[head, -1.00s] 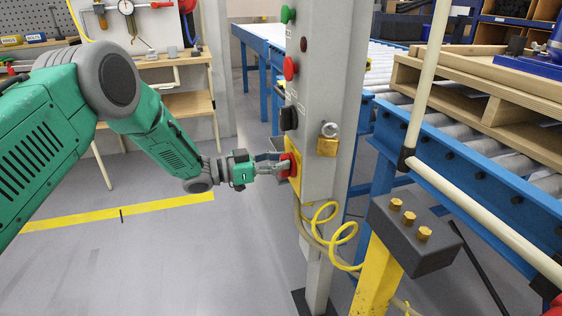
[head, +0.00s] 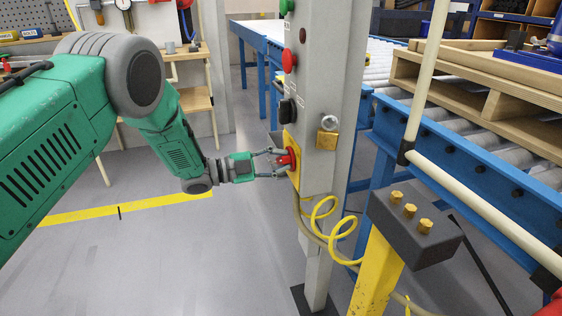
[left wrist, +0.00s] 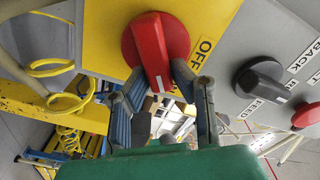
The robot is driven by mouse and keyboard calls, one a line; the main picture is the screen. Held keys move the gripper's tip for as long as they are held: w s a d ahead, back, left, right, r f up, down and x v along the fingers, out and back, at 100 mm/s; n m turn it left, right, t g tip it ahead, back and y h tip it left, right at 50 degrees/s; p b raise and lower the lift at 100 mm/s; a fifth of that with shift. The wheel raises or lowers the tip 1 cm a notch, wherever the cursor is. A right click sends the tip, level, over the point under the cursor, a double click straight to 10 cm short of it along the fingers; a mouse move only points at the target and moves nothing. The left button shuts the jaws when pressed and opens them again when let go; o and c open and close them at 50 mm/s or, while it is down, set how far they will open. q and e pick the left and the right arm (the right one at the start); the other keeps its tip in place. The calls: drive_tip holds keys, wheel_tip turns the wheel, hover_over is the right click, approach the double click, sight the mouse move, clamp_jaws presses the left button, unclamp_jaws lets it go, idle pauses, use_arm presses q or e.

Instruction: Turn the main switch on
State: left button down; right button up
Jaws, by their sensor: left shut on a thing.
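The main switch is a red rotary knob (head: 291,158) on a yellow plate (head: 294,178), on the side of a grey post. In the left wrist view the red knob (left wrist: 157,42) is large, with a white mark at its handle end and the label OFF (left wrist: 202,53) beside it on the plate. My left gripper (head: 281,161) is shut on the knob's handle, one finger on each side. The fingers also show in the left wrist view (left wrist: 160,84). The ON label cannot be seen. My right gripper is not in view.
A black selector (head: 288,110), a red button (head: 289,61) and a green button sit higher on the post (head: 330,60). A brass padlock (head: 327,140) hangs on its front face. Yellow coiled cable (head: 318,212) runs below. A blue roller conveyor (head: 470,150) stands right.

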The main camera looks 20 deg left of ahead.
use_arm(q)
drive_tip(key=shift+s+f+m, duration=0.2)
drive_tip(key=shift+f+m, duration=0.25)
drive_tip(key=shift+m, duration=0.75)
drive_tip(key=shift+f+b, duration=0.1)
drive_tip(key=shift+b, duration=0.2)
drive_tip(key=c, duration=1.4)
unclamp_jaws()
drive_tip(key=shift+a, duration=0.15)
drive_tip(key=v, duration=1.2)
